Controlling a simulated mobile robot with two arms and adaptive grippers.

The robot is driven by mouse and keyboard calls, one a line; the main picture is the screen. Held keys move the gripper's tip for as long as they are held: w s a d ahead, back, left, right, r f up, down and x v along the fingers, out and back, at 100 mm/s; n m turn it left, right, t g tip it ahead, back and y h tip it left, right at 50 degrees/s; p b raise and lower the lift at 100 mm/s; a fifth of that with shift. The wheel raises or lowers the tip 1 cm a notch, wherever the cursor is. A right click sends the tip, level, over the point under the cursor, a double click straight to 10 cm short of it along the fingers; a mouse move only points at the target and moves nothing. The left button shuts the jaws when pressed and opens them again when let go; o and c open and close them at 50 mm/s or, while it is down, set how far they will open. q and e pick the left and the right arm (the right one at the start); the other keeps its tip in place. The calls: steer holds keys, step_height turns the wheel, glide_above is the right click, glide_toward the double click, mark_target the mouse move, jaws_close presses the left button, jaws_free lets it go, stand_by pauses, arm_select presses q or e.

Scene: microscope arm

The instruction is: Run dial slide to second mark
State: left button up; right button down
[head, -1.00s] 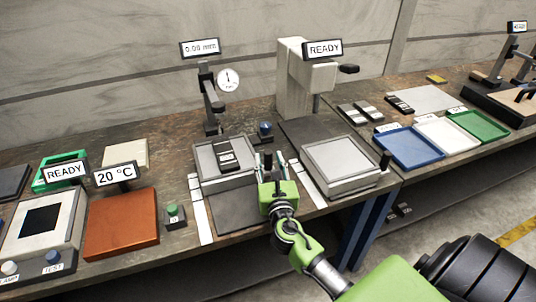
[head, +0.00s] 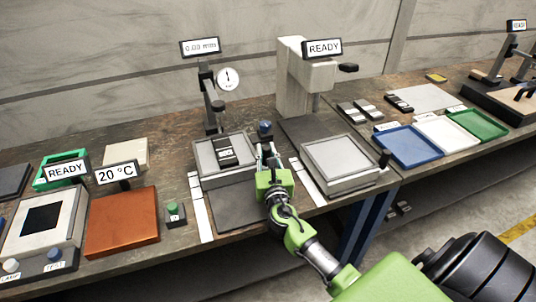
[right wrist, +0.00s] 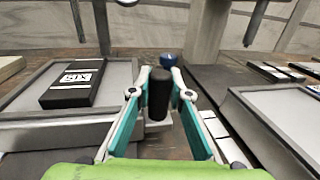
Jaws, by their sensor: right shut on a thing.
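The dial slide is a grey tray-like stage (head: 209,173) below the round white dial gauge (head: 228,79). A black block with white label marks (head: 226,151) lies on it; this block also shows in the right wrist view (right wrist: 75,84). My right gripper (head: 267,151) is at the stage's right side. In the right wrist view its fingers (right wrist: 157,98) are closed around an upright black handle (right wrist: 158,92). White strips lie left (head: 200,208) and right (head: 309,181) of the stage; I cannot read marks on them. My left gripper is not in view.
A display (head: 200,47) above the gauge reads 0.00 mm. A blue knob (head: 265,127) stands just behind my right gripper. An orange plate (head: 122,221) is at left.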

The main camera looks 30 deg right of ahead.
steer(key=x, duration=0.3)
steer(key=shift+w+a+f, duration=0.1)
steer(key=shift+w+a, duration=0.1)
steer(key=shift+w, duration=0.3)
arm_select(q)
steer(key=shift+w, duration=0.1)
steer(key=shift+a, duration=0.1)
arm_select(e)
steer(key=shift+s, duration=0.1)
steer(key=c, duration=1.8)
jaws_free()
steer(key=shift+c, duration=0.2)
steer(key=v, duration=1.2)
